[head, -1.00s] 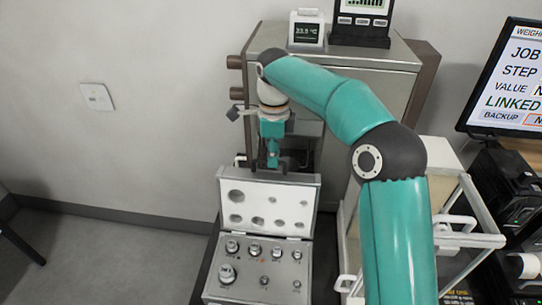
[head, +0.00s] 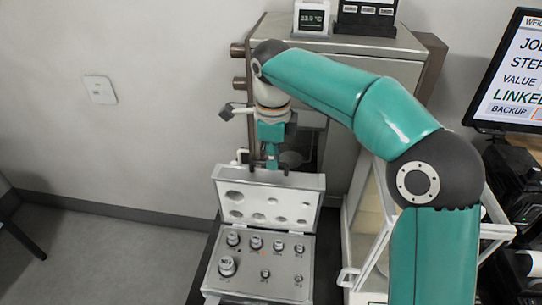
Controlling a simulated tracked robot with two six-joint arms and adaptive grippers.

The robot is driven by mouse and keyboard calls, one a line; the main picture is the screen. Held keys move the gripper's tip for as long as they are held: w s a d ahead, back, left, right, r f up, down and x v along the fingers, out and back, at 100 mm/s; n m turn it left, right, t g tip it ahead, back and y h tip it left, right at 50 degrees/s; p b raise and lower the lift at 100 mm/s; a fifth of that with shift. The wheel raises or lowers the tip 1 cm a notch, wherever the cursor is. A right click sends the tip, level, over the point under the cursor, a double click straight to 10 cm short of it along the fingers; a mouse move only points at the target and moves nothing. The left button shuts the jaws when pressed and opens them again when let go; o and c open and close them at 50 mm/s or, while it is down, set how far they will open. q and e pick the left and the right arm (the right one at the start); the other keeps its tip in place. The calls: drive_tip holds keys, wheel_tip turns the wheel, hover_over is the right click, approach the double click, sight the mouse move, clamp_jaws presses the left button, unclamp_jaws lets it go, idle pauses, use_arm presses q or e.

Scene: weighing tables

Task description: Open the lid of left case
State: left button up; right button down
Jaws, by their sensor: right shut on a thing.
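The case (head: 292,239) stands open below the middle of the head view. Its lid (head: 300,203) is raised and leans back, showing a pale lining with round hollows. Several metal weights (head: 228,266) sit in the base. My right gripper (head: 270,165) is at the lid's top edge, pointing down, and is shut on the lid. The fingertips are small and partly hidden by the edge. My left gripper is not in view.
A grey cabinet (head: 330,48) stands behind the case, with a small temperature display (head: 312,19) on top. A white-framed cart (head: 362,275) is close on the right. A monitor (head: 510,75) is at far right. Open floor lies to the left.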

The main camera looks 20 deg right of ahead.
drive_tip(key=shift+w+d+f, duration=0.1)
drive_tip(key=shift+w+d, duration=0.2)
drive_tip(key=c, duration=1.2)
unclamp_jaws()
drive_tip(key=shift+s+a, duration=0.2)
drive_tip(key=shift+s, duration=0.05)
drive_tip(key=shift+w, duration=0.15)
wheel_tip(320, 180, up, 12)
drive_tip(key=shift+s+a, duration=0.25)
drive_tip(key=shift+s, duration=0.15)
drive_tip(key=shift+f, duration=0.1)
